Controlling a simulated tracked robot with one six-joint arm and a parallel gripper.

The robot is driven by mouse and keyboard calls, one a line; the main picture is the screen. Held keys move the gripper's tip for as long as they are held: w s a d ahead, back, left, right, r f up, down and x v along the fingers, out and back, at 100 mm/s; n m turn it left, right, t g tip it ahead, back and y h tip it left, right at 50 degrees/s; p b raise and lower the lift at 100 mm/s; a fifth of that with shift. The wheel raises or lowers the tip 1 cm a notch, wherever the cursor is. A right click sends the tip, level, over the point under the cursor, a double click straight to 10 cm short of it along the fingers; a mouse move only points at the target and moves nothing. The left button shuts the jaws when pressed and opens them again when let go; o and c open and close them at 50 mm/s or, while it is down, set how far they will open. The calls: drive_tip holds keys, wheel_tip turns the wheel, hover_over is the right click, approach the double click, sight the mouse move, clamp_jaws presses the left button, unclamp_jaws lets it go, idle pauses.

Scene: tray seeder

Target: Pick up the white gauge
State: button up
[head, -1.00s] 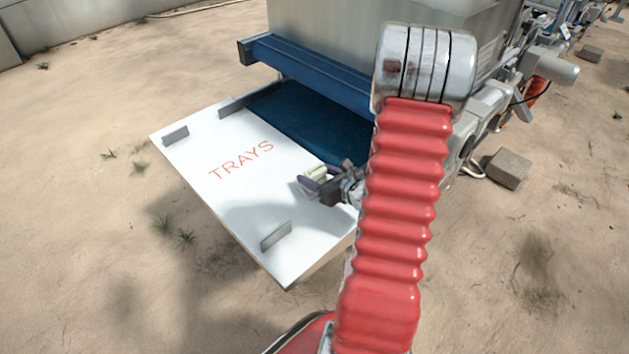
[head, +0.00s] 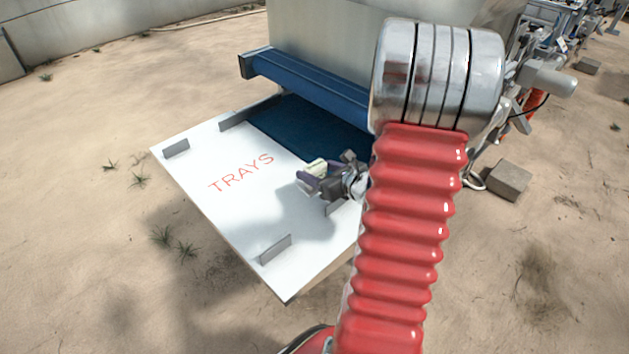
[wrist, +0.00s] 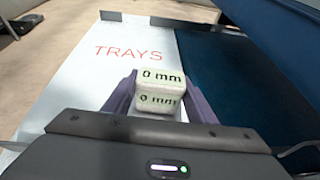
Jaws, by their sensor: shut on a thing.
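The white gauge (wrist: 158,92) is a pale block with "0 mm" in dark print on two faces. In the wrist view it sits between the two purple fingers of my gripper (wrist: 157,97), which is shut on it. In the head view my gripper (head: 312,177) is over the right part of the white board, near the blue belt, with the gauge (head: 317,165) showing pale between the fingers. The gauge's lower part is hidden by the fingers and gripper body. I cannot tell its exact height above the board.
The white board (head: 200,190) is marked "TRAYS" in red and has small grey upright brackets, one (head: 275,249) near its front edge. A dark blue belt (head: 310,126) lies behind it under a blue bar (head: 305,82). A grey block (head: 508,176) lies on the sand at right.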

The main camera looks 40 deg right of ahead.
sight(315, 165)
drive_tip(key=shift+r, duration=1.6)
